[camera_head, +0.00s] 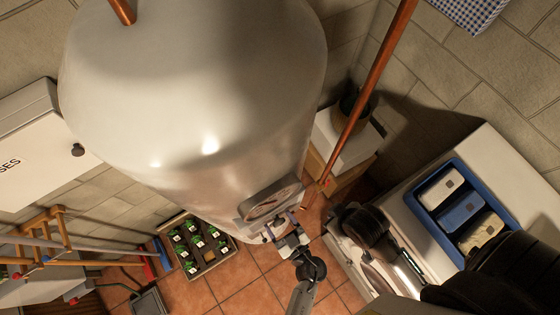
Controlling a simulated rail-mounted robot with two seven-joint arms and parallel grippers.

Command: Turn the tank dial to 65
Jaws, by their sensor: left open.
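The white tank (190,90) fills the upper left and middle of the head view. Its dial (270,203) sits on a grey panel low on the tank's right side. The dial is seen at a steep angle, and its reading is too small to tell. My left gripper (279,228) is just below the dial panel, close to its lower edge. It is open, with nothing seen between its fingers. I cannot tell whether it touches the panel. My right gripper does not show; dark arm parts of mine are at the lower right.
A copper pipe (372,80) runs diagonally right of the tank. A white cabinet (515,165) at the right bears a blue tray (418,208) with several packets. A white wall box (35,150) is at the left.

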